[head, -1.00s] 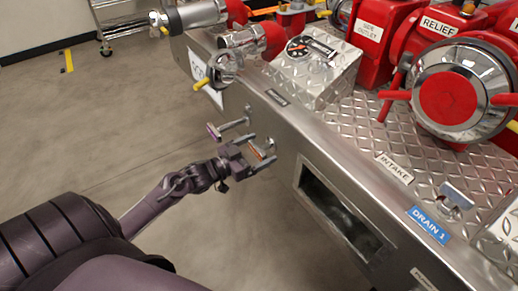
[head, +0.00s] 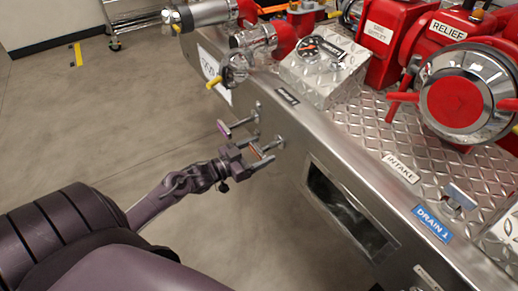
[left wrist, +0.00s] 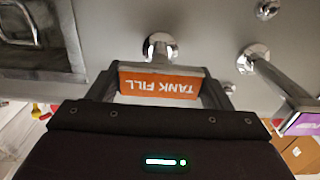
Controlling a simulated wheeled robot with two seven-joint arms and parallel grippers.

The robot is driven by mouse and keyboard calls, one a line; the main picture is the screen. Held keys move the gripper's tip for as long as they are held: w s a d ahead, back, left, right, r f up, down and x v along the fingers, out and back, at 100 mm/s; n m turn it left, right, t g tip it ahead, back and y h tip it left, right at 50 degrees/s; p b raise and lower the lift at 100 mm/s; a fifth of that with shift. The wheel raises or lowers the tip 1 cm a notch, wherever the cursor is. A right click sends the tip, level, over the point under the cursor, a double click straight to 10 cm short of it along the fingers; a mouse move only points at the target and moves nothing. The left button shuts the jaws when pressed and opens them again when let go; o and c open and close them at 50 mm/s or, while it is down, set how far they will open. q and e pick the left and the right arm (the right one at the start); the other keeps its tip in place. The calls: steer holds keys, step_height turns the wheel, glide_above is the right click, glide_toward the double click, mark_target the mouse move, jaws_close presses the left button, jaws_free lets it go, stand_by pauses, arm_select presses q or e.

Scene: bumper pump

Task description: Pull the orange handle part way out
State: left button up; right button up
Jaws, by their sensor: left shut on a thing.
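The orange handle (left wrist: 158,83) carries the words TANK FILL and shows upside down in the left wrist view. It is on a round chrome rod that comes out of the steel panel; it is small in the head view (head: 253,153). My left gripper (head: 262,154) is shut on it, with one finger at each end of the orange bar. The same gripper (left wrist: 158,92) shows its fingers on both sides in the wrist view. The handle stands a short way out from the panel. My right gripper is not in view.
A purple handle (head: 224,128) sticks out just beyond the orange one, close to my left gripper; it shows at the right in the wrist view (left wrist: 305,122). The panel has a rectangular opening (head: 345,210) nearby. Open floor (head: 120,130) lies to the left.

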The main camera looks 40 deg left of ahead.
arm_select(q)
steer(key=o, duration=1.4)
steer(key=shift+s+a, duration=0.1)
steer(key=shift+s, duration=0.25)
steer(key=p+v, duration=0.1)
steer(key=v, duration=0.6)
arm_select(e)
steer(key=f, duration=0.4)
steer(key=shift+w+f, duration=0.1)
steer(key=shift+w, duration=0.3)
